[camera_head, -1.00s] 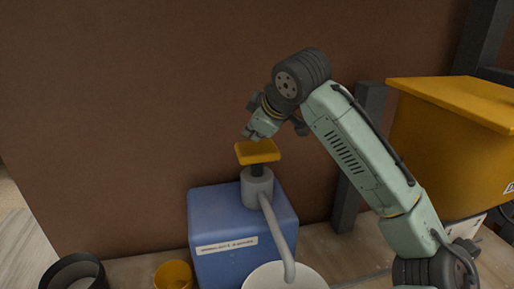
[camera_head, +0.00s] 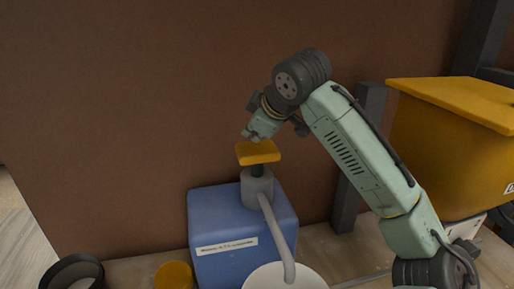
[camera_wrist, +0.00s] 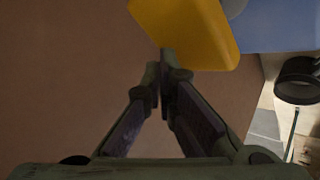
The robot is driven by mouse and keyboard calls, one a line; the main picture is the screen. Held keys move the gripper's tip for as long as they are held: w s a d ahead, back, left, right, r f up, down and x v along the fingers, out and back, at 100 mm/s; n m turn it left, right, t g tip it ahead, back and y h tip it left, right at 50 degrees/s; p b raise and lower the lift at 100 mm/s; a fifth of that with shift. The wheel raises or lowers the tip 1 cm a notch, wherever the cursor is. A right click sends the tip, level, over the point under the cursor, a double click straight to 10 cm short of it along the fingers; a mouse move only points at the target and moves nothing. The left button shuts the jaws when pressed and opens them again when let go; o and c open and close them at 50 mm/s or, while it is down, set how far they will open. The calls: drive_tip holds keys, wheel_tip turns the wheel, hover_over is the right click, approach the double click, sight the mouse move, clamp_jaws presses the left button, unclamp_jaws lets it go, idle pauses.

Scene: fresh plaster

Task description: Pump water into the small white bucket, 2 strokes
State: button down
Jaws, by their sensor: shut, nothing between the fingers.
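A blue box pump (camera_head: 238,225) with a white label stands on the floor against the brown wall. Its yellow pump head (camera_head: 258,152) sits on a short dark stem above a grey collar, and a grey spout (camera_head: 279,238) curves down in front. The spout ends over a white bucket (camera_head: 262,279), cut off by the bottom edge. My gripper (camera_head: 250,137) is shut and empty, just above the yellow head's back left part; I cannot tell whether it touches. The wrist view shows the shut fingers (camera_wrist: 163,95) beside the yellow head (camera_wrist: 190,28).
A yellow bucket (camera_head: 174,276) and a black bucket (camera_head: 73,272) stand at the lower left. A large yellow bin (camera_head: 455,150) and a dark post (camera_head: 357,160) stand at the right. The wall is close behind the pump.

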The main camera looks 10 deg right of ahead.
sight(256, 151)
drive_tip(key=shift+f, duration=0.15)
drive_tip(key=shift+f, duration=0.3)
drive_tip(key=shift+f+b, duration=1.8)
drive_tip(key=shift+f, duration=0.65)
idle(1.7)
drive_tip(key=shift+r, duration=0.1)
drive_tip(key=shift+r+p, duration=2.35)
drive_tip(key=shift+r, duration=0.45)
drive_tip(key=shift+r+p, duration=0.4)
drive_tip(key=shift+r, duration=2.05)
